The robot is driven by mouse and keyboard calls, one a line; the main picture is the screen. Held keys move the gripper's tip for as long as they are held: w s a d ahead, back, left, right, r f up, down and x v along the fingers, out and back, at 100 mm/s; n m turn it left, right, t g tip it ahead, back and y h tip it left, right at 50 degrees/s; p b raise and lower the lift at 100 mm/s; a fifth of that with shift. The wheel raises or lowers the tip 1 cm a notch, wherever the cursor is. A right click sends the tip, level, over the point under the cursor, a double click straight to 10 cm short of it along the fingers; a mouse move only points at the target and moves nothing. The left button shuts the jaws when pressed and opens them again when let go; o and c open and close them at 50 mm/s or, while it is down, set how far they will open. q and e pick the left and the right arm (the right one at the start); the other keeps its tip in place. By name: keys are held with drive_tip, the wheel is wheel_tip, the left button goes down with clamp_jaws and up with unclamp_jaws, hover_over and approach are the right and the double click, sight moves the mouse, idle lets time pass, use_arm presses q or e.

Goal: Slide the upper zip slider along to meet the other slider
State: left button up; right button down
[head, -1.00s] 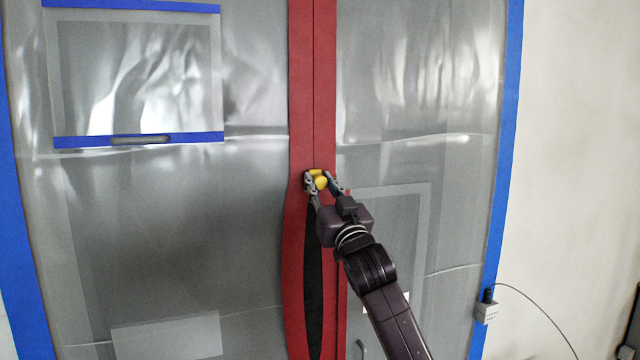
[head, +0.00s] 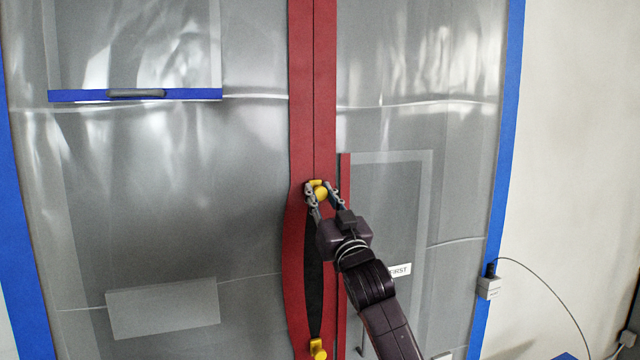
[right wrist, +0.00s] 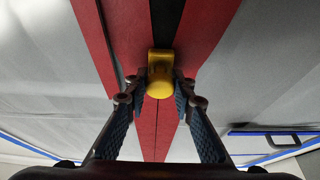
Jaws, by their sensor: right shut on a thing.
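The upper zip slider (head: 319,190) is yellow and sits on the red zip strip (head: 313,90) of the plastic sheet. The zip is closed above it and parted below it, showing a dark gap (head: 315,268). My right gripper (head: 322,194) is shut on the upper slider. In the right wrist view, the slider (right wrist: 160,80) is between the two fingers. The other slider (head: 318,350), also yellow, is at the bottom edge of the head view, at the low end of the gap. My left gripper is not in view.
Translucent sheeting (head: 180,200) spans both sides of the strip, edged with blue tape (head: 500,180). A grey box with a cable (head: 489,287) is at the right edge. A sign (head: 400,270) shows behind my right arm.

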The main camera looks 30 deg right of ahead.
wheel_tip(320, 180, down, 26)
drive_tip(key=b, duration=1.3)
drive_tip(key=shift+r, duration=0.25)
drive_tip(key=c, duration=1.7)
unclamp_jaws()
drive_tip(key=shift+o, duration=0.2)
drive_tip(key=v, duration=1.2)
drive_tip(key=shift+r, duration=0.1)
